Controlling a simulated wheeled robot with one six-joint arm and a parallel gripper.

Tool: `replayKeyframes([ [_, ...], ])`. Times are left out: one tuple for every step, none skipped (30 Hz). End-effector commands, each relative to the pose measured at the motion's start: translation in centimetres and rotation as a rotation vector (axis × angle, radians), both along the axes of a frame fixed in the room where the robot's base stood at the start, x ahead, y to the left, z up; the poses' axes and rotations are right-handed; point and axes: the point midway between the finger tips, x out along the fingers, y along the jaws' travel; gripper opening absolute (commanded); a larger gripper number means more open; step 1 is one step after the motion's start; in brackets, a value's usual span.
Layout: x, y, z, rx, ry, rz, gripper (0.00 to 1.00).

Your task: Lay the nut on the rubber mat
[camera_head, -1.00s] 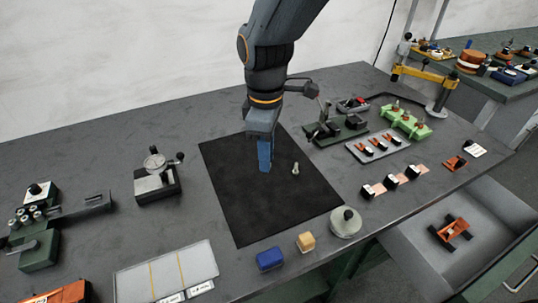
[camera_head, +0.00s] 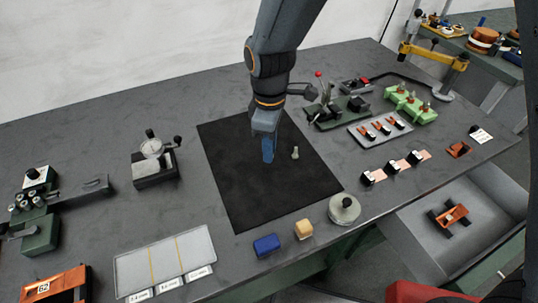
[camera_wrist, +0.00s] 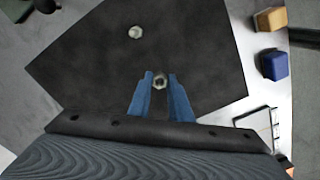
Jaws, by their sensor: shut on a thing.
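The black rubber mat (camera_head: 235,185) lies flat in the middle of the bench. My gripper (camera_head: 268,157) points down over the mat, with its blue fingertips close to the mat's surface. In the wrist view the nut (camera_wrist: 159,81) sits between the two blue fingertips, and my gripper (camera_wrist: 160,88) is shut on it. The head view does not show the nut, which the fingers hide. I cannot tell whether the nut touches the mat. A small pale metal piece (camera_head: 295,153) stands on the mat just right of my gripper; it also shows in the wrist view (camera_wrist: 135,32).
A blue block (camera_head: 266,245), a yellow block (camera_head: 304,229) and a round grey weight (camera_head: 344,209) stand near the mat's front edge. A dial gauge (camera_head: 154,160) stands left of the mat. A green-based fixture (camera_head: 337,112) is behind right. The mat's front part is clear.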

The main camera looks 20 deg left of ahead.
Motion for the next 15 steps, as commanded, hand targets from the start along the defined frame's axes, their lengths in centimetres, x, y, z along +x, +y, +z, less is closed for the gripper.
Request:
replayKeyframes([
  [-0.1, 0.0, -0.7, -0.003, 0.003, 0.001, 0.00],
  [-0.2, 0.0, -1.1, -0.003, 0.003, 0.001, 0.00],
  [-0.2, -0.1, -1.7, -0.003, 0.004, 0.001, 0.00],
  [-0.2, 0.0, -2.1, -0.003, 0.003, 0.001, 0.00],
  [-0.2, 0.0, -2.4, -0.003, 0.003, 0.001, 0.00],
  [-0.2, 0.0, -2.9, -0.003, 0.003, 0.001, 0.00],
  [-0.1, 0.0, -3.1, -0.002, 0.002, 0.001, 0.00],
  [-0.1, 0.0, -3.3, -0.001, 0.002, 0.001, 0.00],
  [-0.1, 0.0, -3.5, -0.001, 0.002, 0.001, 0.00],
  [-0.1, 0.0, -3.6, -0.001, 0.002, 0.001, 0.00],
  [-0.1, 0.0, -3.7, -0.001, 0.001, 0.001, 0.00],
  [-0.1, 0.0, -3.7, -0.001, 0.001, 0.001, 0.00],
  [-0.1, 0.0, -3.7, -0.001, 0.001, 0.001, 0.00],
  [-0.1, 0.0, -3.7, -0.001, 0.001, 0.001, 0.00],
  [-0.1, 0.0, -3.7, -0.001, 0.001, 0.001, 0.00],
])
